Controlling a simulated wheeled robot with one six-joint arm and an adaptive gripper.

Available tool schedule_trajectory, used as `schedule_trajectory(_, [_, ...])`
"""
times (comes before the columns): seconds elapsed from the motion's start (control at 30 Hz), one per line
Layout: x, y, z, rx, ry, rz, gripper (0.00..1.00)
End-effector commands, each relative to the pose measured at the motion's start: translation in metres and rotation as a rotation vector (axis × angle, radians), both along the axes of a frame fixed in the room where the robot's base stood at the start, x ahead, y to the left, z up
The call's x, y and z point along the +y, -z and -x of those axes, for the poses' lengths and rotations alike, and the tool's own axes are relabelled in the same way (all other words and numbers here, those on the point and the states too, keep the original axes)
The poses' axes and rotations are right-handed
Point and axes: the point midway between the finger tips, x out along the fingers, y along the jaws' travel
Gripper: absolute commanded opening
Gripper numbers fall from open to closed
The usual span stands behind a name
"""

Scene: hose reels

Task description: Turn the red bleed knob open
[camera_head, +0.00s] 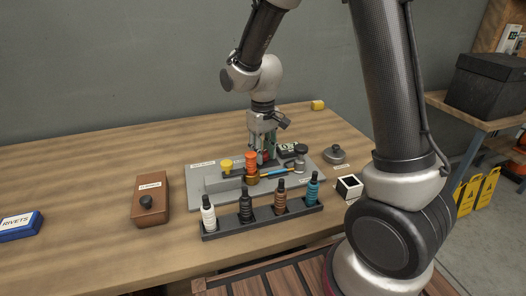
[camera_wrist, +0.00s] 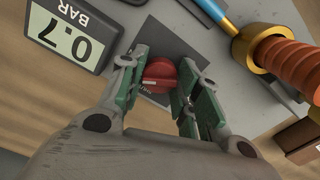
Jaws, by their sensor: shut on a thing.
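The red bleed knob (camera_wrist: 160,75) sits on a dark square plate (camera_wrist: 152,47) in the wrist view, with a pale pointer mark on its front. My gripper (camera_wrist: 164,82) is around the knob from above, its green-padded fingers on either side and shut on it. In the head view my gripper (camera_head: 263,145) reaches down to the grey panel (camera_head: 205,194), and its fingers hide most of the knob. A gauge display (camera_wrist: 70,35) next to the knob reads 0.7 BAR.
An orange ribbed fitting in a brass collar (camera_head: 251,165) stands close to my gripper, with a blue rod (camera_head: 277,171) beside it. A rack (camera_head: 262,221) with several bottles stands in front. A brown box (camera_head: 150,200) is at left.

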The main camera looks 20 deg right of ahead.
Motion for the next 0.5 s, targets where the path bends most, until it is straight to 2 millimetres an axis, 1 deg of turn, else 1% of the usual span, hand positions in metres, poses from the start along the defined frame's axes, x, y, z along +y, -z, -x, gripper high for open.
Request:
schedule_trajectory(0.3, [0.0004, -0.0005, -0.0005, -0.002, 0.276, -0.001, 0.09])
schedule_trajectory(0.5, [0.0006, -0.0005, -0.0005, -0.002, 0.408, 0.000, 0.09])
